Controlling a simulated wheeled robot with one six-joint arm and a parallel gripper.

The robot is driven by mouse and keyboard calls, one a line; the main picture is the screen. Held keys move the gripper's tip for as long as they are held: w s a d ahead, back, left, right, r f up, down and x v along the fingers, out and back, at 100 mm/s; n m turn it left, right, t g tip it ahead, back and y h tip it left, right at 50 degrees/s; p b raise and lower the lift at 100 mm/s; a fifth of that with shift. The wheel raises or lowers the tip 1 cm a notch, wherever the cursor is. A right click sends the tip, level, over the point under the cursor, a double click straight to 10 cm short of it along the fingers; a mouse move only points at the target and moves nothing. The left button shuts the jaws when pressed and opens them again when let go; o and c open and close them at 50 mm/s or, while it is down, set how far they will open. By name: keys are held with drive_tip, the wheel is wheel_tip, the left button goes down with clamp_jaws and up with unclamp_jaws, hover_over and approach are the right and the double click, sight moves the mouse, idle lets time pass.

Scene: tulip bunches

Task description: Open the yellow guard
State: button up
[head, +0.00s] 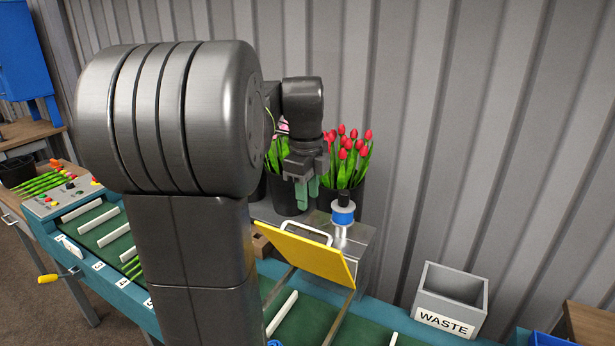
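The yellow guard (312,256) is a flat yellow panel in the middle of the head view. It sits tilted over the green conveyor, in front of a grey metal box. A pale handle (318,232) stands up along its upper edge. My gripper (307,192) has green fingers and points down above and behind the handle in the picture, apart from it. The fingers overlap in this view, so their gap is unclear. I see nothing held in them. My arm hides the left part of the guard's surroundings.
A blue and white spool (343,213) stands on the grey metal box (358,243) beside the guard. Black buckets of tulips (350,190) stand behind. A grey WASTE bin (450,298) is at right. A control panel (68,195) is at left. A corrugated wall closes the back.

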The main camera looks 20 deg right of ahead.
wheel_tip(320, 180, up, 5)
drive_tip(key=shift+s+a+r, duration=0.1)
drive_tip(key=shift+s+a, duration=0.05)
idle(0.5)
